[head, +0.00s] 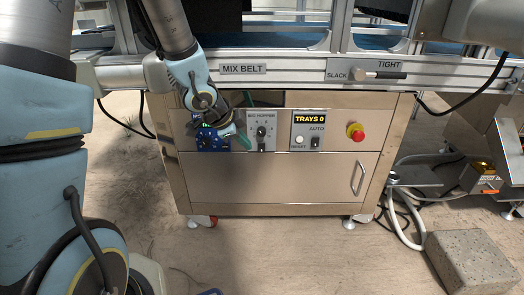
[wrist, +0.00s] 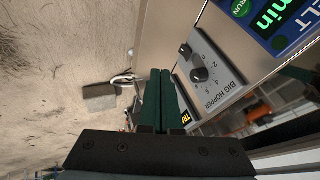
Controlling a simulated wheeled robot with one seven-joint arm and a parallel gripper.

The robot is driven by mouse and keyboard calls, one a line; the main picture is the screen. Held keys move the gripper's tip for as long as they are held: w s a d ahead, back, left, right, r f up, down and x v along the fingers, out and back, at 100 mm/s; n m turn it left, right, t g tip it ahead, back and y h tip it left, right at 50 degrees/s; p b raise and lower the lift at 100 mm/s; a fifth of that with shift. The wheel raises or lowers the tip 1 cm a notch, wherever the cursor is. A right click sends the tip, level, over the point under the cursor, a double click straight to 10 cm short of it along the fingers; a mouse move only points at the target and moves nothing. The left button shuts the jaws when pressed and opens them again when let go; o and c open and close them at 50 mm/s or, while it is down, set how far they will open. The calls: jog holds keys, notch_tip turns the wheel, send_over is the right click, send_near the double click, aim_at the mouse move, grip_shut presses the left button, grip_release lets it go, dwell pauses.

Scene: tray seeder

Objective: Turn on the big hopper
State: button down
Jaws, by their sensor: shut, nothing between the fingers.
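The grey BIG HOPPER panel (head: 251,123) is on the front of the metal cabinet. It carries a round black dial (head: 261,132) and, below it, a small dark switch (head: 261,147). Its setting is too small to tell. In the wrist view the dial (wrist: 199,75) is right of my fingers, and the small dark switch (wrist: 186,50) is just above and right of the fingertips. My gripper (head: 244,139) is shut and empty, with green fingers just left of the dial and switch in the head view. The wrist view shows its fingers (wrist: 160,72) together, apart from the switch.
A blue display panel (wrist: 270,18) is beside the hopper panel, partly hidden by my wrist in the head view. Right of it are the TRAYS panel (head: 308,142) and a red stop button (head: 356,132). A door handle (head: 359,178) sticks out below. A concrete block (head: 470,262) lies right.

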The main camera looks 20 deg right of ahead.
aim_at(258, 150)
jog(key=b+x, duration=0.1)
jog(key=x, duration=0.3)
jog(key=w+b+x, duration=0.1)
jog(key=x, duration=0.2)
jog(key=w+r+b+x, duration=0.1)
jog(key=b+x, duration=0.1)
jog(key=x, duration=0.2)
jog(key=shift+w+d+f, duration=0.25)
jog(key=shift+w+d, duration=0.05)
jog(key=shift+w, duration=0.05)
jog(key=shift+w+d, duration=0.25)
jog(key=shift+w, duration=0.2)
jog(key=shift+w+d+f, duration=0.1)
jog(key=shift+w+f, duration=0.05)
jog(key=shift+p, duration=0.3)
